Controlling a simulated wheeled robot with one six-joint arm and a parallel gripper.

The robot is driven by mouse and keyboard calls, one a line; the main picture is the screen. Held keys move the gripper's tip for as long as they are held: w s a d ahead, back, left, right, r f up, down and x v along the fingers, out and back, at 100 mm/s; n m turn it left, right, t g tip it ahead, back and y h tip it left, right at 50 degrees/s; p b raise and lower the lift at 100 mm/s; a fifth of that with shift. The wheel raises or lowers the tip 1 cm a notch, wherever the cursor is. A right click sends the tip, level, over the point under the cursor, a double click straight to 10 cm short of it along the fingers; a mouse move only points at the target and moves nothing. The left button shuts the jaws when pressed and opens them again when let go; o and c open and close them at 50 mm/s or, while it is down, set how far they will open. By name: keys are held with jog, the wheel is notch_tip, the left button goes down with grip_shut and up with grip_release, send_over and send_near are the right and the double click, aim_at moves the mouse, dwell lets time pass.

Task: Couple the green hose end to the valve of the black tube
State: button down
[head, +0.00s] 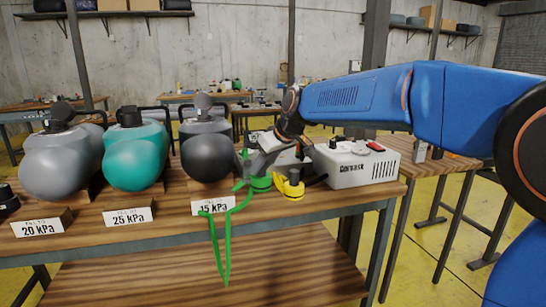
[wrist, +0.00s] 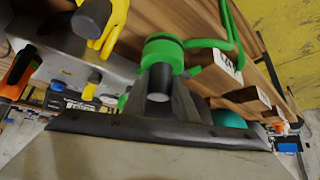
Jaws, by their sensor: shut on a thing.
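The black tube (head: 208,157) rests on a wooden cradle at the right end of a row of three, behind a "15 kPa" label. A grey fitting (head: 204,103) stands on its top; I cannot tell whether it is the valve. The green hose end (head: 261,184) is to the right of the tube, apart from it, its green hose looping over the bench's front edge. My gripper (head: 262,158) is shut on the green hose end. In the wrist view the green hose end (wrist: 163,50) shows close up, its dark nozzle pointing toward the camera's lower edge.
A yellow hose end (head: 290,187) sits just right of the green one, near a white pump box (head: 358,168). A teal tube (head: 135,157) and a grey tube (head: 62,160) stand to the left. Label blocks line the front edge of the bench (head: 165,213).

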aim_at(265, 175)
jog(key=shift+f, duration=2.4)
jog(key=shift+r, duration=0.1)
